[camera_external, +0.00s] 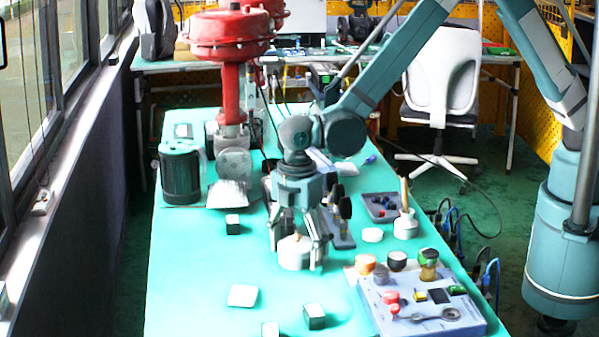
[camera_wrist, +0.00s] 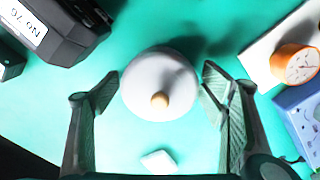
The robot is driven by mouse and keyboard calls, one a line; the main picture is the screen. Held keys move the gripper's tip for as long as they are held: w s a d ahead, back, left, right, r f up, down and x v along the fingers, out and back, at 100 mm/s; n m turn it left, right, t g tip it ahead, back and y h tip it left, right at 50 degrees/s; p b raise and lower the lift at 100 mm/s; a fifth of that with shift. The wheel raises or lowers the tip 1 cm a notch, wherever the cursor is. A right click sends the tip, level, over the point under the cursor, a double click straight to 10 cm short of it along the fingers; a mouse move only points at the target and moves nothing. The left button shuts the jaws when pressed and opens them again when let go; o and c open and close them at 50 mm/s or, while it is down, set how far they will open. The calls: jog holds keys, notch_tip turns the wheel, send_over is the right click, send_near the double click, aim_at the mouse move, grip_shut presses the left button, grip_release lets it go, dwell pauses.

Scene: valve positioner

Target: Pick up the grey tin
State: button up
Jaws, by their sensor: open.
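A pale grey-white round tin (camera_external: 292,256) with a small tan knob on top stands upright on the green table. It also shows from above in the wrist view (camera_wrist: 148,76), with the knob towards its lower edge. My gripper (camera_external: 295,252) is open and points down over the tin. In the wrist view its fingers (camera_wrist: 160,84) lie on either side of the tin, with a visible gap at each side. The tin does not look gripped. How low the fingertips reach beside it is hard to tell.
Small blocks (camera_external: 314,316) and a pale flat piece (camera_external: 242,296) lie nearer the front. A blue-grey panel (camera_external: 435,322) with knobs is at front right. A dark canister (camera_external: 180,175) and a red valve actuator (camera_external: 229,40) stand behind left. Bare table lies left of the tin.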

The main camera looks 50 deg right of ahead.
jog(key=c, duration=1.3)
jog(key=shift+r+p, duration=0.7)
jog(key=shift+r, duration=4.3)
